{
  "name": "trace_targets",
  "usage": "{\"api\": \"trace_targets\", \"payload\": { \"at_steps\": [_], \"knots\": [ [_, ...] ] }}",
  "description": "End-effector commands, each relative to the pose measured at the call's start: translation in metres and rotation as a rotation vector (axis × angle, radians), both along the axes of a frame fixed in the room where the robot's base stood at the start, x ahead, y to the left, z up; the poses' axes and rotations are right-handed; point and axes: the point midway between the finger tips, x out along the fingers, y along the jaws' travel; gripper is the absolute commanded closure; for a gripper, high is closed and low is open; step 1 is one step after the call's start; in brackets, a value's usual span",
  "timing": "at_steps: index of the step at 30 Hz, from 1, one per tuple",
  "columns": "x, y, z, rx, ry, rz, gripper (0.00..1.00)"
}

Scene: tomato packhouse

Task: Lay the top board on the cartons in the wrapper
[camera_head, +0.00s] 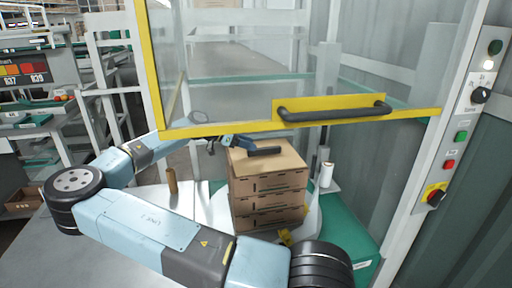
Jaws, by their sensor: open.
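A stack of brown cartons (268,203) stands upright in the wrapper, on its pale round base (312,222). A flat brown board (284,160) appears to lie on top of the stack, roughly in line with its edges. My arm reaches in under the raised, yellow-framed guard door (220,129). My gripper (262,150) is open, with its dark fingers over the back left part of the board. Whether the fingers touch the board cannot be told from this view. The gripper hides part of the board's far left edge.
A black door handle (335,109) hangs above the stack. A white film roll (326,175) stands close to its right. A brown cylinder (172,182) stands on the left. The control post (462,130) is at the right. Shelves (35,75) stand at the far left.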

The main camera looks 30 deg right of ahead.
Motion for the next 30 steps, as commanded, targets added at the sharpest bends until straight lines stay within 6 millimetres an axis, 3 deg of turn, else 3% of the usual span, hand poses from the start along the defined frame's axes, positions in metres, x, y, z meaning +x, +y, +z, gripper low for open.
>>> {"api": "trace_targets", "payload": {
  "at_steps": [6,12,30],
  "knots": [
    [0.012,0.036,0.019,0.0,-0.001,0.004,0.47],
    [0.017,0.057,0.029,0.0,-0.001,0.002,0.47],
    [0.019,0.064,0.032,0.0,0.0,0.004,0.47]
  ]
}}
